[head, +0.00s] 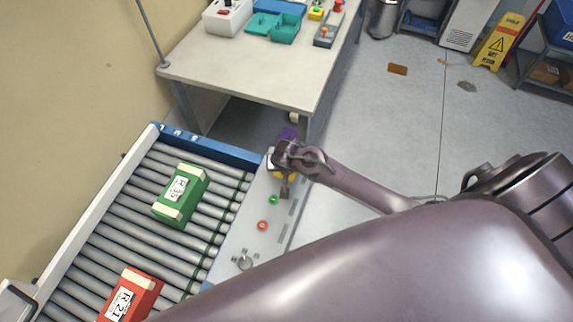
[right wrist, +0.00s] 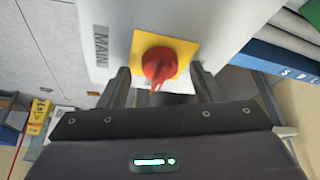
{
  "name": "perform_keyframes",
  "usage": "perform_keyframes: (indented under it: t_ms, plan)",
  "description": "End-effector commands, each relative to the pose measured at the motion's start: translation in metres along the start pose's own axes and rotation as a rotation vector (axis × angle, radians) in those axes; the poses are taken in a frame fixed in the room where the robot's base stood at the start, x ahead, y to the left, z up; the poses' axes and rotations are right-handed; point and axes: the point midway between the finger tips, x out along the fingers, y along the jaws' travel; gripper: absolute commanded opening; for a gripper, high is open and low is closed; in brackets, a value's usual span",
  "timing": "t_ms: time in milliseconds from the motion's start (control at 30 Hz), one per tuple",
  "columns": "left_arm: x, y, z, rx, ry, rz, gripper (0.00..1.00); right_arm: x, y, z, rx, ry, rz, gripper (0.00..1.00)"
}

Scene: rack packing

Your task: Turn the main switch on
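The main switch (right wrist: 160,65) is a red rotary knob on a yellow square plate, beside a label reading MAIN (right wrist: 101,45). Its handle ridge points toward my gripper in the right wrist view. My right gripper (right wrist: 160,80) is open, with one dark finger on each side of the knob and a gap on both sides. In the head view my right gripper (head: 283,172) is over the far end of the grey control panel (head: 230,238). It covers most of the switch there, leaving a bit of yellow plate showing. My left gripper is not in view.
On the panel are a green button (head: 272,200), a red button (head: 262,225) and a grey knob (head: 244,262). A roller conveyor (head: 112,217) beside it carries a green box (head: 193,178) and a red box (head: 145,285). A table (head: 290,72) stands beyond.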

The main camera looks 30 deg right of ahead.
Motion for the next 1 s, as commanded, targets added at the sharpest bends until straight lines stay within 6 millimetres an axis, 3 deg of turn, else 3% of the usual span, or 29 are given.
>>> perform_keyframes:
  t_ms: [367, 800, 1000]
  plan:
    - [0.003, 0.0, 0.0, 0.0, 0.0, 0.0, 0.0, -0.007, -0.001, 0.004, -0.003, -0.005, -0.001, 0.58]
    - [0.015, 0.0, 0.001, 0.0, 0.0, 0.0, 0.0, -0.068, -0.001, 0.002, -0.001, -0.002, -0.002, 0.58]
    - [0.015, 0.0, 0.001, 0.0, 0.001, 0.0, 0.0, -0.077, 0.0, 0.001, -0.002, -0.003, 0.0, 0.58]
